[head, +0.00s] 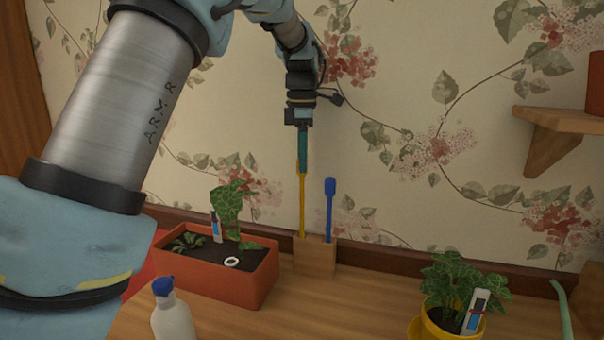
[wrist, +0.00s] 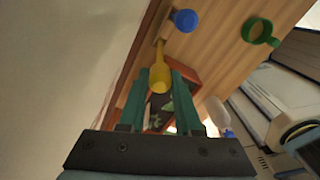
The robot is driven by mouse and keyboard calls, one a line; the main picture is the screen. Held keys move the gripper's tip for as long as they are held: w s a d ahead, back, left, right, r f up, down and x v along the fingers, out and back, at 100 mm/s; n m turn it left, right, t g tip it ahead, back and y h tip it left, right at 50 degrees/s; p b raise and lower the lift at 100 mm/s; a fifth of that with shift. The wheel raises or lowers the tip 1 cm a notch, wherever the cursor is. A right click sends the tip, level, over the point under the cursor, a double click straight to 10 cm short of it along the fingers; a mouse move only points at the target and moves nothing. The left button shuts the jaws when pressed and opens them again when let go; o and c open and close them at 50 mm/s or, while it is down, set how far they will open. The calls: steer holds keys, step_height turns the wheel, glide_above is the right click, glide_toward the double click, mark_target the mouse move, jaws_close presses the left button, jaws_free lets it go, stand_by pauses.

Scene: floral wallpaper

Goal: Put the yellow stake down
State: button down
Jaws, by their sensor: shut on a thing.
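The yellow stake (head: 302,205) hangs upright below my gripper (head: 303,165), which is shut on its top end. The wooden block holder (head: 314,257) stands on the table against the wall. The stake's lower end meets the left part of the holder's top; I cannot tell how far inside it is. A blue stake (head: 329,210) stands upright in the holder, just right of the yellow one. In the wrist view the yellow stake's thick end (wrist: 160,76) sits between the fingers, with the blue stake's top (wrist: 185,20) beyond.
An orange planter (head: 232,278) with plants stands left of the holder. A white bottle (head: 173,315) with a blue cap is in front. A yellow pot (head: 445,322) with a plant is at right. A wooden shelf (head: 560,125) juts from the wall.

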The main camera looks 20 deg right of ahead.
mark_target(302, 177)
steer(key=shift+f+p, duration=0.35)
steer(key=shift+f, duration=1.7)
steer(key=c, duration=0.6)
jaws_free()
step_height(302, 177, up, 12)
steer(key=shift+b, duration=0.85)
